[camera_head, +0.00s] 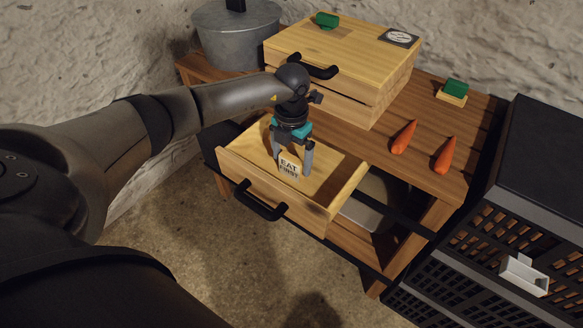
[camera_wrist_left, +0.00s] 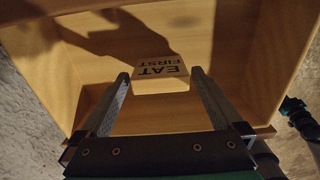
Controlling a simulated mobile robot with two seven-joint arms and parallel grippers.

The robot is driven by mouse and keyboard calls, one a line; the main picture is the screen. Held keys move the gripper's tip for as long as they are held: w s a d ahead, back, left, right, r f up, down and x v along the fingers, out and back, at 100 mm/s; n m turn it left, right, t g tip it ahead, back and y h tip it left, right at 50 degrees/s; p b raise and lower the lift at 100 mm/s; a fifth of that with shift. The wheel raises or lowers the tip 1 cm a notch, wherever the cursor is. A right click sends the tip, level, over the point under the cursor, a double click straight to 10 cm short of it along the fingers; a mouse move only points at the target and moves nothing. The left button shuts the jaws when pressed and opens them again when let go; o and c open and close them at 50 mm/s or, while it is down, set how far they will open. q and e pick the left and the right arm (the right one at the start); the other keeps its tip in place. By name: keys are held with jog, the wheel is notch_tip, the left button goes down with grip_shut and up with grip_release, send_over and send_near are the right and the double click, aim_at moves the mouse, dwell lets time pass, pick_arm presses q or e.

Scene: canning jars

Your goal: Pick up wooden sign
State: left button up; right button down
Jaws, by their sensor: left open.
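The wooden sign (camera_head: 290,166) is a small pale block with "EAT FIRST" in black letters, inside the open drawer (camera_head: 330,186). In the left wrist view the sign (camera_wrist_left: 161,72) shows upside down, between and just beyond the fingertips. My left gripper (camera_head: 292,164) reaches down into the drawer, its two fingers apart on either side of the sign. The left wrist view also shows these open fingers (camera_wrist_left: 160,76); I cannot tell whether either touches the sign. A teal and black part at the right edge of that view looks like my right gripper (camera_wrist_left: 291,108), its fingers unclear.
The drawer's front with a black handle (camera_head: 262,203) and its side walls surround the sign. A wooden box (camera_head: 345,60) stands above on the table (camera_head: 440,165). Carrots (camera_head: 404,137) and a green-topped block (camera_head: 455,90) lie right. A metal pot (camera_head: 237,38) stands behind; black crates (camera_head: 500,215) are right.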

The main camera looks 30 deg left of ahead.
pick_arm(q)
jog(key=shift+c, duration=0.4)
jog(key=c, duration=1.1)
jog(key=shift+r, duration=0.1)
